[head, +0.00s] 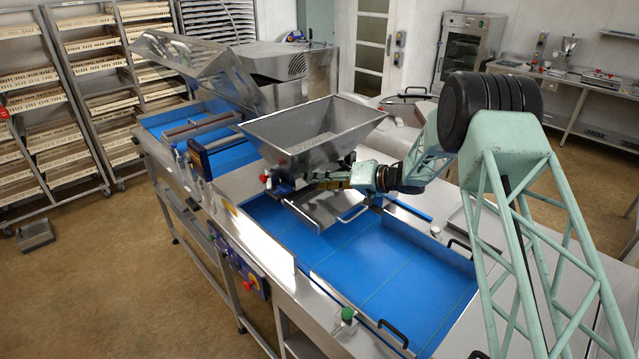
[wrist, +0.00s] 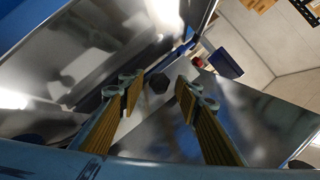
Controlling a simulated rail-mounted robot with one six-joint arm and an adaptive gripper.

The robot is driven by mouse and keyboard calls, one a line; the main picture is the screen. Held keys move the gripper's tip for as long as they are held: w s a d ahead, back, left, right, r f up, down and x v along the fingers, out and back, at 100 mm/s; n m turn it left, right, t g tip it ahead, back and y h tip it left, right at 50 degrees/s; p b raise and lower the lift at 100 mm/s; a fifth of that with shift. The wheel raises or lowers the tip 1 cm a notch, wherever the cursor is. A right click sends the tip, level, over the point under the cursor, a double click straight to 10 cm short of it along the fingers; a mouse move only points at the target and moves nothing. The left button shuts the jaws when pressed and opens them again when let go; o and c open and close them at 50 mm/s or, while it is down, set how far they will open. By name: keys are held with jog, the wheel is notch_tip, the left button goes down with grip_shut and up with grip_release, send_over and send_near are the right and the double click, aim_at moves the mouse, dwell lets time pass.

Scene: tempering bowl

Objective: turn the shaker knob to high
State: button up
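The shaker is a steel hopper (head: 318,128) standing over the blue belt in the head view. A small blue housing (head: 283,187) with a red button (head: 265,178) sits low on its near side. My gripper (head: 312,181) is beside this housing, under the hopper. In the wrist view my gripper (wrist: 158,86) is open, with its yellow-padded fingers apart. A dark, faceted knob (wrist: 157,83) shows between the fingertips, beyond them. I see no finger touching it. The knob's setting cannot be read. In the head view the knob is not distinguishable.
The hopper's steel walls (wrist: 245,115) are close around my gripper. The blue belt (head: 400,275) is clear. A side panel with a red button (head: 247,285) and a green button (head: 348,314) are along the line's near edge. Tray racks (head: 40,120) stand at left.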

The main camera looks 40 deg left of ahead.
jog(key=shift+d, duration=0.1)
jog(key=v, duration=1.1)
jog(key=shift+d, duration=0.4)
jog(key=shift+w+r, duration=0.1)
jog(key=shift+r, duration=0.05)
dwell(0.4)
